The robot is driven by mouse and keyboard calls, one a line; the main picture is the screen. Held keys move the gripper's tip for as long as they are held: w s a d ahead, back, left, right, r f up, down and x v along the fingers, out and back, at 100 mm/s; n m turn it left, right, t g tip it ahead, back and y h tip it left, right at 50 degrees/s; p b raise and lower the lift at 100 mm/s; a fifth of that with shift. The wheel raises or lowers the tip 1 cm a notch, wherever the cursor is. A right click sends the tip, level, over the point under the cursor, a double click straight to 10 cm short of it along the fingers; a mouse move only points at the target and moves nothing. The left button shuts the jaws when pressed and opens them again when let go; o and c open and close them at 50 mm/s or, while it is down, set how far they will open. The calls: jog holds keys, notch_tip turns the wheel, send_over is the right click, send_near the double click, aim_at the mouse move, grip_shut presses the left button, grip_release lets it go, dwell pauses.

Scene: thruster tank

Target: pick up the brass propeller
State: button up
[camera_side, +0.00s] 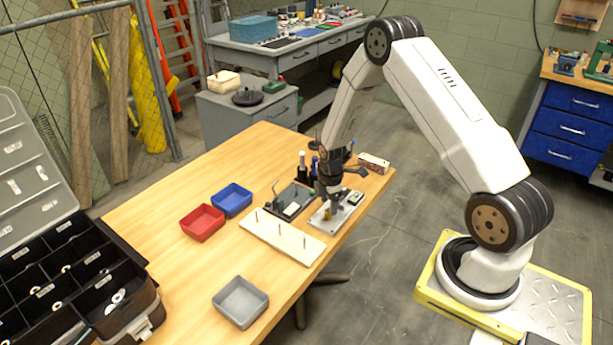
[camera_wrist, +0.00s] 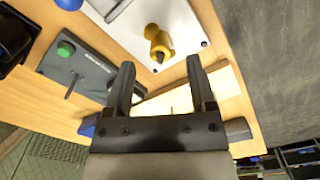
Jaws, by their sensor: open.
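The brass propeller (camera_wrist: 159,43) shows in the wrist view as a yellow, rounded, lobed part on a white plate (camera_wrist: 184,28). In the side view only a small brass-coloured bit (camera_side: 327,214) shows on the plate (camera_side: 349,210), mostly hidden by my gripper. My gripper (camera_side: 333,207) points down over this plate near the table's right edge. In the wrist view my gripper (camera_wrist: 160,62) is open and empty between its two dark fingers. The propeller appears just beyond the fingertips, in line with the gap. I cannot tell the remaining height above it.
A grey fixture with a green button (camera_wrist: 65,48) is close to the left. A pale board with upright pegs (camera_side: 282,235) lies beside the plate. Red (camera_side: 202,222), blue (camera_side: 232,200) and grey (camera_side: 240,301) trays stand farther off. A compartmented black case (camera_side: 75,270) is at left.

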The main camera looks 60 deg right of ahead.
aim_at(328, 212)
jog(key=shift+f, duration=1.95)
grip_shut()
